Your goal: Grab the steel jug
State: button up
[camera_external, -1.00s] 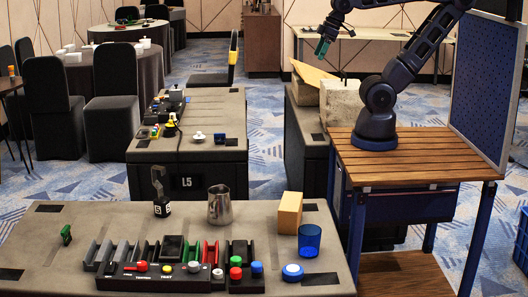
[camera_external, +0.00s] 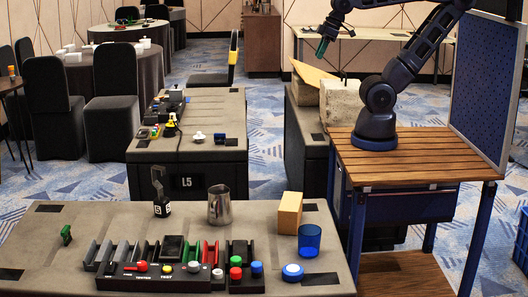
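The steel jug (camera_external: 220,206) stands upright on the grey front table (camera_external: 110,222), near its back edge and a little right of the middle. Nothing touches it. My gripper (camera_external: 322,48) hangs high at the top of the view, above and to the right of the jug, well apart from it. Its green-tinted fingers point down. They are too small to tell whether they are open or shut.
A tan block (camera_external: 290,213) and a blue cup (camera_external: 309,240) stand right of the jug. A small black weighted hook (camera_external: 160,195) stands left of it. A control panel (camera_external: 160,277) with coloured knobs and a rack are in front. A second table (camera_external: 205,110) stands behind.

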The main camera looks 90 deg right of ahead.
jog(key=w+a+t+y, duration=0.1)
jog(key=w+a+y, duration=0.1)
jog(key=w+a, duration=0.75)
jog(key=w+a+t+y, duration=0.15)
jog(key=w+a, duration=0.45)
jog(key=w, duration=0.6)
jog(key=w+a+f+m+t, duration=0.1)
jog(key=w+a+f, duration=0.3)
jog(key=w+a, duration=0.25)
jog(key=w+a+f+m+t, duration=0.1)
jog(key=w+a+f+t, duration=0.1)
jog(key=w+a+f, duration=0.45)
jog(key=w+a+f+m+t+h, duration=0.1)
jog(key=w+a+f+m+t, duration=0.15)
jog(key=a+f, duration=0.95)
jog(key=m+t+h, duration=0.1)
jog(key=m+h, duration=0.1)
jog(key=h, duration=0.2)
send_near(211, 210)
jog(key=x, duration=1)
jog(key=shift+d, duration=0.15)
